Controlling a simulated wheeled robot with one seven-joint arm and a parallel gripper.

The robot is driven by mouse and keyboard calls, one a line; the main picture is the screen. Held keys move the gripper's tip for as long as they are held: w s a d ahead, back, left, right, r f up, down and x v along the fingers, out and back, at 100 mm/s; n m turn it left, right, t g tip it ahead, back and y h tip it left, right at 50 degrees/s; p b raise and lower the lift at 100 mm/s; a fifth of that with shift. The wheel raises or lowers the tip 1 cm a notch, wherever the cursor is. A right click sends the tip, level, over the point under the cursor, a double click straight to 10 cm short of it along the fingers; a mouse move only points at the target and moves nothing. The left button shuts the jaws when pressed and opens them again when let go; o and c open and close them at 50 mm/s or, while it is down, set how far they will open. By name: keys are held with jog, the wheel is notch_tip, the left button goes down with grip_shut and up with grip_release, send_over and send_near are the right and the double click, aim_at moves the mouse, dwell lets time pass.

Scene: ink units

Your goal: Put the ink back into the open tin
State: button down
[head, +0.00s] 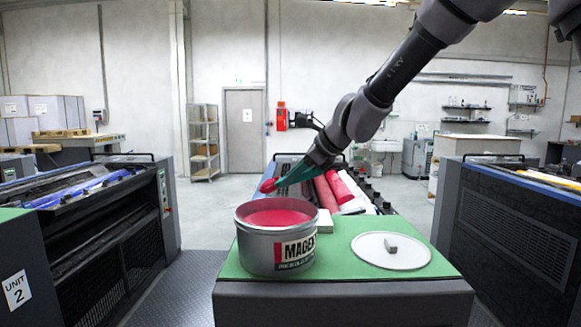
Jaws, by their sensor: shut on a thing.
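My gripper (316,160) reaches in from the upper right and is shut on a dark green spatula-like tool (296,175). The fingers are small here and hard to make out. The tool slants down to the left, with a lump of red ink (268,186) at its tip. The tip is above the open tin, with a visible gap over the rim. The grey metal tin (252,250) stands upright at the left of the green-topped bench. Its label reads "MAGEN", cut off by the curve. Red-pink ink (277,217) shows inside.
A small pale block (325,221) stands beside the tin. Red-inked rollers (338,188) lie behind. The green top (345,276) is bare at the front.

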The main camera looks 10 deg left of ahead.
notch_tip(320, 180, down, 9)
jog(key=a, duration=0.2)
jog(key=shift+w+a, duration=0.25)
jog(key=shift+w, duration=0.2)
dwell(0.7)
notch_tip(320, 180, up, 12)
jog(key=shift+f, duration=0.2)
dwell(0.5)
